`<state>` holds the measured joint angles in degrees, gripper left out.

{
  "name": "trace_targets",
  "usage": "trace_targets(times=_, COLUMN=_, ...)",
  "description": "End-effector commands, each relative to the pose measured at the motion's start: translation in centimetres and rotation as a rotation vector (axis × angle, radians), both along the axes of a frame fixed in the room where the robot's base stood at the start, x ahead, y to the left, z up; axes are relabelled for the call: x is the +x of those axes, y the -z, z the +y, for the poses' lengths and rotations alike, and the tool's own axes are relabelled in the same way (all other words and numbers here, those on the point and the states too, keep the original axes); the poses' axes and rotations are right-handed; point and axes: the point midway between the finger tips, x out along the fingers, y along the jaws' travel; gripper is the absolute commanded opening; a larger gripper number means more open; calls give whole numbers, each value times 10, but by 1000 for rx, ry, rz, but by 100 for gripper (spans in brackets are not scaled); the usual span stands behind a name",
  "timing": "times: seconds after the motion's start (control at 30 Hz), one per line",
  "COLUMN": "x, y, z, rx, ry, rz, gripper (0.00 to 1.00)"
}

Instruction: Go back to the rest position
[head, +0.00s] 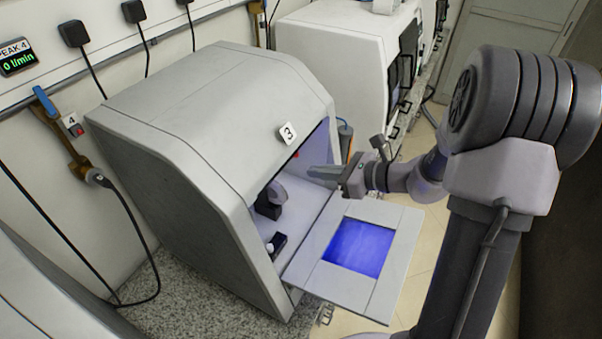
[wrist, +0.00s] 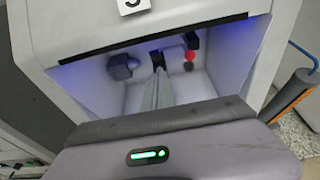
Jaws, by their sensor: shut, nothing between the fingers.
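My gripper (head: 326,172) is in front of the open machine marked 3 (head: 215,120), above its lowered door (head: 400,225). In the head view its fingers point left toward the opening. In the wrist view my gripper's fingers (wrist: 158,92) are together, with nothing between them, and point into the lit chamber (wrist: 120,95). My arm reaches in from the right side of the head view. The rest position is not marked in either view.
The lowered door, with its blue-lit window (head: 357,247), sticks out below my gripper. A dark fixture (head: 270,200) stands inside the chamber. A second white machine (head: 340,50) stands behind. Tiled floor (head: 440,225) is open to the right of the door.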

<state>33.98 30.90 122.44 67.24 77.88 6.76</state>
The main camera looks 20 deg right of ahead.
Motion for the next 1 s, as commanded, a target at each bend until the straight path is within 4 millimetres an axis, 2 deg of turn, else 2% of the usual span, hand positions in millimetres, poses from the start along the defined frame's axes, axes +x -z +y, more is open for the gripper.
trace_targets(times=0.1, x=-7, y=-7, z=-7, rx=0, ry=1, rz=1, gripper=0)
trace_targets(times=0.23, x=-9, y=-8, z=-7, rx=-5, ry=-7, rz=0, gripper=0)
trace_targets(times=0.27, x=-11, y=-7, z=-2, rx=-19, ry=-24, rz=-5, gripper=0)
trace_targets(times=0.33, x=-26, y=-6, z=23, rx=-109, ry=-130, rz=-35, gripper=0)
trace_targets(times=0.37, x=-38, y=-4, z=40, rx=-177, ry=-207, rz=-58, gripper=0)
trace_targets(times=0.43, x=-81, y=7, z=82, rx=-396, ry=-438, rz=-136, gripper=0)
trace_targets(times=0.5, x=-133, y=24, z=111, rx=-659, ry=-683, rz=-243, gripper=0)
trace_targets(times=0.53, x=-154, y=33, z=117, rx=-773, ry=-779, rz=-292, gripper=0)
trace_targets(times=0.6, x=-194, y=51, z=120, rx=-1028, ry=-968, rz=-411, gripper=0)
trace_targets(times=0.7, x=-229, y=68, z=110, rx=-1337, ry=-1147, rz=-563, gripper=0)
trace_targets(times=0.83, x=-246, y=74, z=97, rx=-1578, ry=-1250, rz=-679, gripper=0)
trace_targets(times=1.0, x=-250, y=69, z=92, rx=-1644, ry=-1275, rz=-706, gripper=0)
